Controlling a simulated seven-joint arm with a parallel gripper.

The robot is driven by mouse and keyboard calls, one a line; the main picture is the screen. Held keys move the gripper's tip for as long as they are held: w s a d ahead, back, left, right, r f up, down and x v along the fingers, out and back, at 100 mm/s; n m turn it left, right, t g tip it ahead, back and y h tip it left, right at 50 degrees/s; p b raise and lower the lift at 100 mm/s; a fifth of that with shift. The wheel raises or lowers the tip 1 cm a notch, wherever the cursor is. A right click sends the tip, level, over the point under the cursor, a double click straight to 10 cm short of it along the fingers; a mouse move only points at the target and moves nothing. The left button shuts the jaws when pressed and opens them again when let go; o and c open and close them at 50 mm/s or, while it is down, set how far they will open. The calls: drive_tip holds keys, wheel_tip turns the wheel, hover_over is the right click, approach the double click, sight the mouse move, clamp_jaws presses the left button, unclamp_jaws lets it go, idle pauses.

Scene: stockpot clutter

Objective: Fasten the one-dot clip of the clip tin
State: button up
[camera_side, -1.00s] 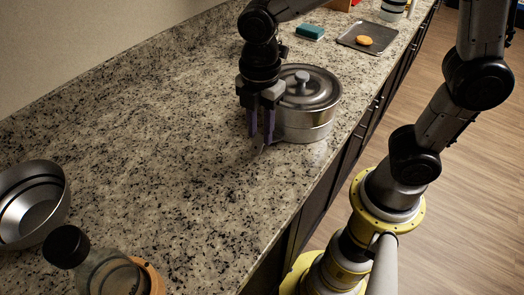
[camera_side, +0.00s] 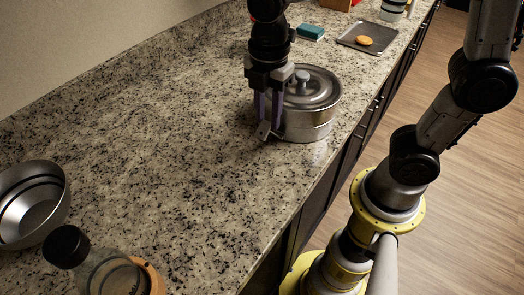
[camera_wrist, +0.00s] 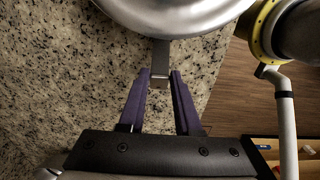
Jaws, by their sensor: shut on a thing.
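The clip tin (camera_side: 306,118) is a round silver pot with a domed lid (camera_side: 308,88) and a knob. It stands upright on the counter, and its edge shows at the top of the wrist view (camera_wrist: 175,18). A flat metal clip (camera_wrist: 160,62) sticks out from its side toward my gripper; it also shows in the side view (camera_side: 264,131). My gripper (camera_wrist: 160,76) has its purple fingers on either side of the clip's outer end and is shut on it. In the side view my gripper (camera_side: 267,125) is at the tin's left side. No dot marks are readable.
A metal bowl (camera_side: 32,205) and a glass bottle with a black cap (camera_side: 105,272) stand at the near left. A dark tray (camera_side: 350,40) with a round orange-brown item and a teal sponge (camera_side: 311,32) lie behind the tin. The counter's middle is clear.

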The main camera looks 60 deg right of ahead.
drive_tip(key=shift+d, duration=0.15)
drive_tip(key=shift+d+r, duration=0.45)
drive_tip(key=shift+d, duration=0.4)
drive_tip(key=o, duration=0.8)
drive_tip(key=shift+a+r, duration=0.3)
drive_tip(key=shift+a, duration=0.65)
drive_tip(key=shift+a+r, duration=0.35)
drive_tip(key=shift+a, duration=0.55)
drive_tip(key=shift+a+r, duration=0.3)
drive_tip(key=shift+a, duration=0.65)
drive_tip(key=shift+c, duration=0.3)
clamp_jaws()
